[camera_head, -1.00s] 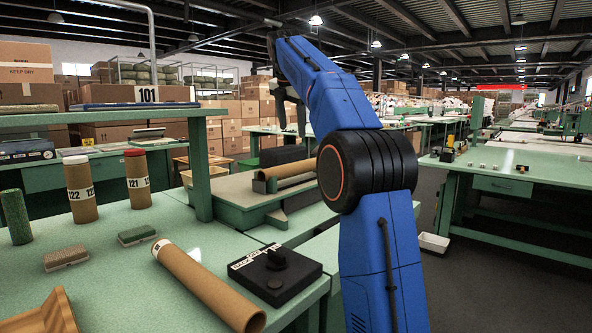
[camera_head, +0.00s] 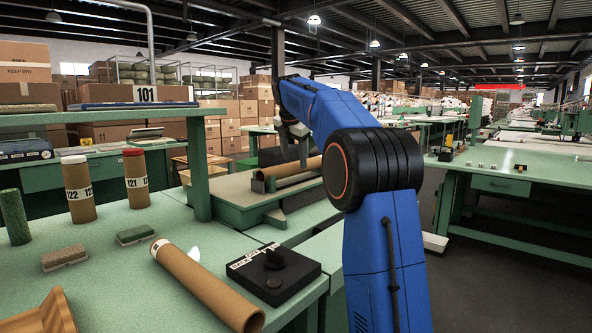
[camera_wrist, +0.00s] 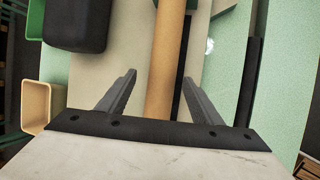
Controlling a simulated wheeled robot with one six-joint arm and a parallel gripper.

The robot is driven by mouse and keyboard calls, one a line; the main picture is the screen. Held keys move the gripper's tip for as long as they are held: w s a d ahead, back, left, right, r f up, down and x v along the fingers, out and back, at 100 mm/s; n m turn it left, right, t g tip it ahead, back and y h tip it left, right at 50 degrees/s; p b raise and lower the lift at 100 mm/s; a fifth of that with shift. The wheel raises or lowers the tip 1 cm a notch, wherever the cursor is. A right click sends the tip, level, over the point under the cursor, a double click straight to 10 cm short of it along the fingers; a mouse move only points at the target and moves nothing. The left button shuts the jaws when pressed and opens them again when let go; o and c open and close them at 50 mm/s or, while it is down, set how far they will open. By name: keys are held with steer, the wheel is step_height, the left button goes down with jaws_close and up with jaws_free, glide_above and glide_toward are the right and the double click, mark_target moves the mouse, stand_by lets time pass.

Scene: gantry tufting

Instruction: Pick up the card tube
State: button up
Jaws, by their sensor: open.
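A brown card tube (camera_head: 288,170) lies in a dark cradle on a low green-edged stand beyond the near bench. In the wrist view the tube (camera_wrist: 168,50) runs lengthwise between my two open fingers, with a gap visible on each side. My gripper (camera_wrist: 159,76) is open and empty, pointing down above the tube; in the head view its end shows just over the cradle. Another brown card tube (camera_head: 208,287) with a white label lies on the near bench. The height between my fingers and the tube is hard to judge.
A black rounded block (camera_wrist: 77,25) and a tan open bin (camera_wrist: 40,105) are left of the tube in the wrist view.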

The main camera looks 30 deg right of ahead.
mark_target(295, 165)
steer(key=shift+s+x, duration=0.1)
steer(key=shift+x, duration=0.85)
steer(key=shift+s+x, duration=0.15)
steer(key=shift+x, duration=0.85)
steer(key=shift+f, duration=0.1)
steer(key=c, duration=1.2)
steer(key=shift+c, duration=0.2)
